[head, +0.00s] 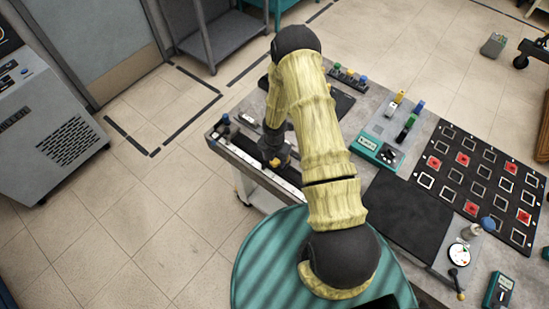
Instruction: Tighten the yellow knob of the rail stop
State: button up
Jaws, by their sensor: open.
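My arm reaches over the left side of the bench, and my gripper (274,158) points down at the rail (247,163) along the bench's left edge. The gripper is open. A small orange-yellow patch (284,154) shows right beside the fingers; it may be the yellow knob, but it is too small and too covered to be sure. The body of the rail stop under the gripper is mostly hidden, and I cannot tell whether the fingers touch the knob. A small block with a blue-topped knob (225,119) sits at the rail's far left end.
A teal meter box (369,142), a black mat (402,211), a board of square frames with several red pieces (478,174) and a dial gauge (459,254) are on the bench to the right. Small coloured parts stand at the back. Floor left of the bench is clear.

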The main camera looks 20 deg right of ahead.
jog(key=shift+f, duration=0.25)
jog(key=c, duration=1)
